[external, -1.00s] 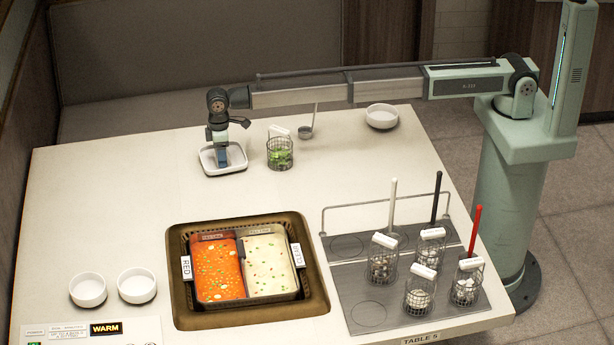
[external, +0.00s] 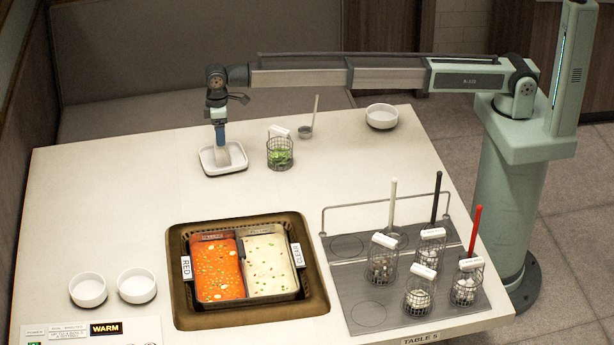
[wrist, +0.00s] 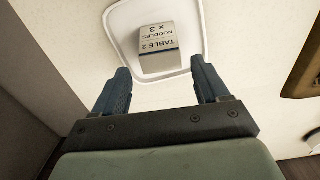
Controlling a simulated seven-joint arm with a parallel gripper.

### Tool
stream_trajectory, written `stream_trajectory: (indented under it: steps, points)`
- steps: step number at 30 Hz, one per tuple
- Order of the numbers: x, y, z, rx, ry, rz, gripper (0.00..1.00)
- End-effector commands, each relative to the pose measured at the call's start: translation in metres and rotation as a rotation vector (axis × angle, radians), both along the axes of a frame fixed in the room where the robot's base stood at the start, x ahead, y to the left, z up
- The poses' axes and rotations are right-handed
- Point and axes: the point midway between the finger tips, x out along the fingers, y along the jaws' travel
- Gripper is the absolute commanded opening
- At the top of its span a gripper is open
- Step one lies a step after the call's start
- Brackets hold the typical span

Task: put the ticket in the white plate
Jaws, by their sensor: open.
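The ticket (wrist: 158,50) is a small block with a white face reading "TABLE 2 NOODLES x 3". It sits inside the white plate (wrist: 122,28), on the plate's floor. In the external view the plate (external: 224,173) stands at the back left of the table, with the pale ticket (external: 237,156) in it. My gripper (external: 220,144) is above the plate, pointing down. In the wrist view its two blue fingers (wrist: 160,72) are spread apart with nothing between them, and the ticket lies clear beyond their tips.
A wire basket of greens (external: 280,153) stands just right of the plate, with a ladle (external: 307,130) and a white bowl (external: 381,117) further right. A two-part soup pot (external: 247,270) is in front. Two bowls (external: 137,285) sit front left. The left table area is clear.

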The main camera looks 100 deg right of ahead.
Motion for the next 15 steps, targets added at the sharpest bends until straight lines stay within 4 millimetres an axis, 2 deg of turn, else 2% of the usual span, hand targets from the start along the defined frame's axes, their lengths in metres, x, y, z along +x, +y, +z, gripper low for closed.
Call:
stream_trajectory:
  steps: [3,6,15]
  points:
    - [0.0,0.0,0.018,0.0,-0.001,0.0,0.74]
    - [0.0,0.0,0.027,0.0,0.0,0.0,0.74]
    - [0.0,0.0,0.035,0.0,0.0,0.0,0.74]
